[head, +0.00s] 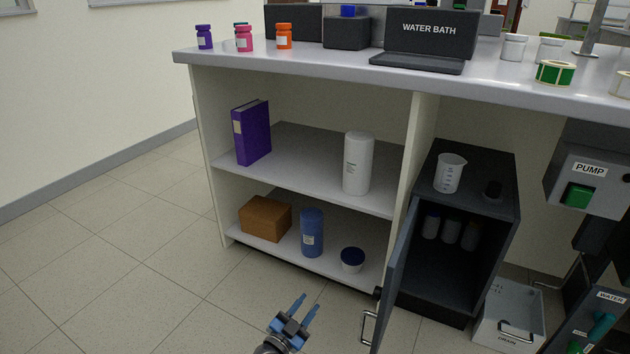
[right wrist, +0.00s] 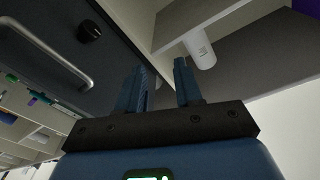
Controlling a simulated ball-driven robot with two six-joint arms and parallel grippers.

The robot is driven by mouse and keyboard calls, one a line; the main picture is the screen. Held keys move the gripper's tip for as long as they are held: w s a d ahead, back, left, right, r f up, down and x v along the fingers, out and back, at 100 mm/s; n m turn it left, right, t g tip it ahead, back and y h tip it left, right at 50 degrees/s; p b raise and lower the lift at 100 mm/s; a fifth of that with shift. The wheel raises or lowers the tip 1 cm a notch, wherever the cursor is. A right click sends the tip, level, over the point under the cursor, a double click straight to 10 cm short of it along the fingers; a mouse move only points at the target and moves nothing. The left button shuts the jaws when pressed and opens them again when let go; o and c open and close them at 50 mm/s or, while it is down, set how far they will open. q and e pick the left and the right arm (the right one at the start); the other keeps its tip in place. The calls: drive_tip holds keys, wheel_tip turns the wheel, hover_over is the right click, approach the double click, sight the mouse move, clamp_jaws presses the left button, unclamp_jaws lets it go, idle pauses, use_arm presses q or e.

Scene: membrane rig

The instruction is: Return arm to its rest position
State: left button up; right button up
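My right gripper (head: 305,303) is at the bottom middle of the head view, above the floor in front of the shelf unit. Its two blue fingers stand apart with nothing between them. The right wrist view also shows this gripper (right wrist: 160,68), open and empty. The dark cabinet door (head: 395,285) stands open to the right of the gripper, and a gap shows between them in the head view. My left gripper is in neither view.
The shelf unit (head: 300,150) holds a purple binder (head: 252,132), a brown box (head: 265,219) and bottles. A grey drain bin (head: 508,315) stands at right. Floor at left is clear.

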drive_tip(key=s+d+r+n+t+y+p, duration=0.25)
drive_tip(key=r+n+t+y, duration=0.25)
drive_tip(key=r+t+y, duration=0.35)
drive_tip(key=s+d+r+n+g+p, duration=0.25)
drive_tip(key=s+d, duration=0.45)
drive_tip(key=s, duration=0.4)
drive_tip(key=s+d+r+n+g+y+p, duration=0.1)
drive_tip(key=s+d+r+n+g+p, duration=0.15)
drive_tip(key=s+d, duration=0.65)
drive_tip(key=s+d+r+n+g+p, duration=0.15)
drive_tip(key=s+d+r, duration=0.35)
drive_tip(key=s, duration=0.7)
wheel_tip(320, 180, up, 36)
drive_tip(key=p, duration=3.7)
drive_tip(key=shift+w+d+r+p, duration=0.25)
drive_tip(key=shift+w+d+p, duration=0.05)
drive_tip(key=shift+s+m+y, duration=0.1)
drive_tip(key=shift+m+y, duration=0.15)
